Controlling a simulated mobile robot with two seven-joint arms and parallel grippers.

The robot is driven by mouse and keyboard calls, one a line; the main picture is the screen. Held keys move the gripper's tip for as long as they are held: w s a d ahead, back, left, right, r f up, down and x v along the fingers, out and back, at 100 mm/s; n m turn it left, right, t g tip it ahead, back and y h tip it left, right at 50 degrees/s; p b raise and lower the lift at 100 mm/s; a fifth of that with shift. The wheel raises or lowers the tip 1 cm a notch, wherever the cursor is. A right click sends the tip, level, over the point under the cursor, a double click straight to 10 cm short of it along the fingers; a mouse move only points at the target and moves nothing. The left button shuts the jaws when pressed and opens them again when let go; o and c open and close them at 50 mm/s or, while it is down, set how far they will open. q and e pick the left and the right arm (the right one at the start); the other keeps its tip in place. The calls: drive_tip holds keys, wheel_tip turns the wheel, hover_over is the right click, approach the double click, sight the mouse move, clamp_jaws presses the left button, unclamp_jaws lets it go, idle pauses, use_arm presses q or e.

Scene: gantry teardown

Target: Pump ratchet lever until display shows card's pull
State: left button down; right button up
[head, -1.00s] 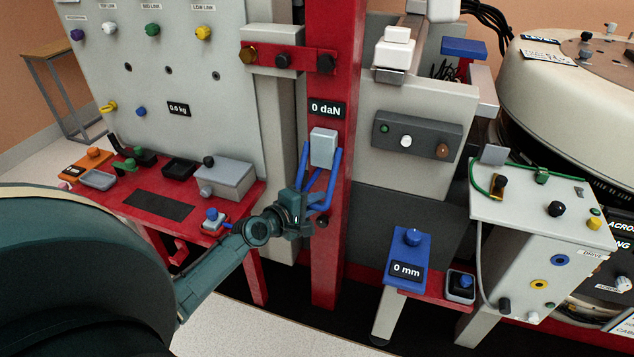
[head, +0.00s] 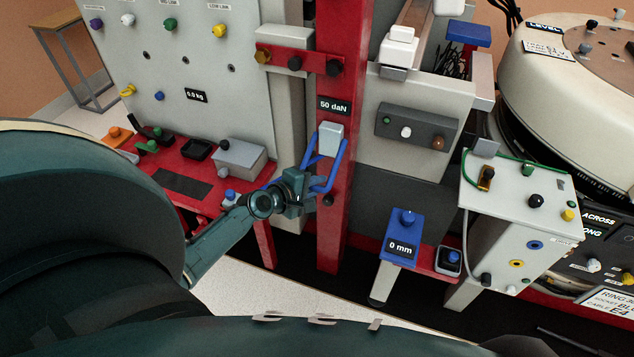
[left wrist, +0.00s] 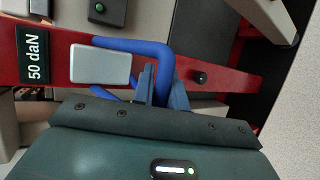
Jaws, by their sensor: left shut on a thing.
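The ratchet lever is a blue bent bar (head: 339,165) on a light grey block (head: 331,138) fixed to the red column (head: 345,60). The display (head: 335,106) above the block reads 50 daN; it also reads 50 daN in the left wrist view (left wrist: 34,56). My left gripper (head: 308,186) is shut on the lever near its lower end. In the left wrist view its fingers (left wrist: 160,85) close around the blue bar (left wrist: 150,48). My right gripper is not in view. I cannot make out a card showing a pull value.
A red bench (head: 190,182) with small tools and a grey box (head: 240,158) stands left. A blue gauge block (head: 403,236) reading 0 mm stands right of the column, beside a cream control box (head: 520,205). A dark knob (head: 328,200) sits below the lever.

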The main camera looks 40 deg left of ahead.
use_arm(q)
drive_tip(key=shift+s+d+f, duration=0.1)
drive_tip(key=shift+s+f, duration=0.2)
drive_tip(key=shift+s, duration=0.05)
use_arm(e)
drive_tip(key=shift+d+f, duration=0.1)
use_arm(q)
drive_tip(key=c, duration=1.8)
unclamp_jaws()
drive_tip(key=shift+o, duration=0.5)
drive_tip(key=shift+r, duration=0.15)
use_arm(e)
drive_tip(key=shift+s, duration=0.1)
use_arm(q)
drive_tip(key=shift+r, duration=0.1)
drive_tip(key=v, duration=1.3)
drive_tip(key=shift+p, duration=0.4)
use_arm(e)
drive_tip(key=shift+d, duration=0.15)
use_arm(q)
drive_tip(key=shift+r, duration=0.15)
